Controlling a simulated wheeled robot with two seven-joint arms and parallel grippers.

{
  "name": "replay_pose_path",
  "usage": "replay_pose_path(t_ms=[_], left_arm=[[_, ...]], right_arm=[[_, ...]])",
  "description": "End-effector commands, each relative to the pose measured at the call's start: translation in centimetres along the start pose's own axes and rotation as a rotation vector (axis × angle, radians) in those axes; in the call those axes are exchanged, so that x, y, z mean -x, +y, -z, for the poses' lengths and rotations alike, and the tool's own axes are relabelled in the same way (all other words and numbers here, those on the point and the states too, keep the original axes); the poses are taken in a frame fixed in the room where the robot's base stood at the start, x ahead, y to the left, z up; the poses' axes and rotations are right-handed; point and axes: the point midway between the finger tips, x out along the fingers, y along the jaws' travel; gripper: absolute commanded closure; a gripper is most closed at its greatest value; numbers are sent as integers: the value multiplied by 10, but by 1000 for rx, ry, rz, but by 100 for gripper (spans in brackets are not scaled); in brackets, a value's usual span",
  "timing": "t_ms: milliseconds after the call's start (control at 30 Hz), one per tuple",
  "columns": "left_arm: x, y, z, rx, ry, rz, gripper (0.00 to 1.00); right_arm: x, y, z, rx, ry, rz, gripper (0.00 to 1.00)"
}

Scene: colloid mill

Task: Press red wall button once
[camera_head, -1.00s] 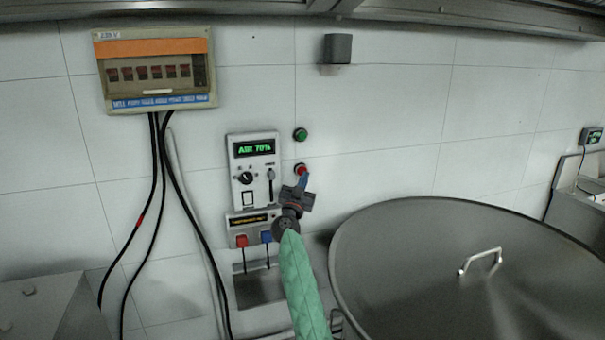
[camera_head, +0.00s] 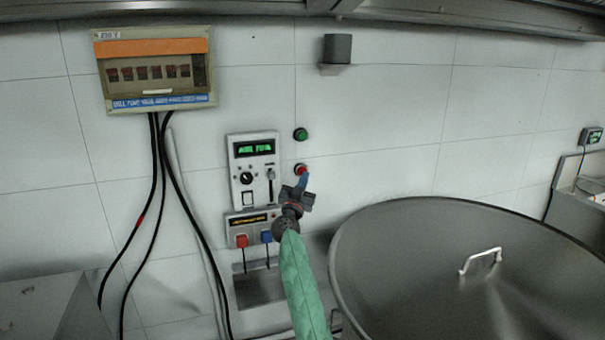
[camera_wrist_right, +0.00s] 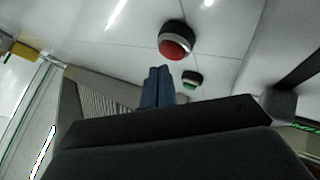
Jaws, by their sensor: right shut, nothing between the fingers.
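The red wall button (camera_head: 301,168) sits on the tiled wall, just below the green button (camera_head: 301,134). My right gripper (camera_head: 303,181) is shut and empty, its blue fingertips close to the red button's lower edge in the head view. In the right wrist view the red button (camera_wrist_right: 175,47) has a dark collar, and the shut fingertips (camera_wrist_right: 159,70) lie just below and left of it. There the green button (camera_wrist_right: 191,79) shows to the right of the fingertips. I cannot tell whether the fingertips touch the red button. My left gripper is not in view.
A control panel (camera_head: 254,172) with a green display is left of the buttons. A breaker box (camera_head: 155,72) with hanging cables is at the upper left. A large metal lid (camera_head: 420,260) fills the lower right. A grey wall fitting (camera_head: 337,48) is above.

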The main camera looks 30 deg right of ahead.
Motion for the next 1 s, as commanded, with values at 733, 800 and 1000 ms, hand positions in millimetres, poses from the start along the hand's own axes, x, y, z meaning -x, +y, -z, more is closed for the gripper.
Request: replay_pose_path(t_ms=[733,800,1000], left_arm=[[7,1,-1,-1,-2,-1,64],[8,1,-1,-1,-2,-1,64],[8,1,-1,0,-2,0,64]], right_arm=[[-4,-3,-1,2,0,0,100],[-6,-4,-2,0,0,0,100],[-6,-4,-4,0,0,0,100]])
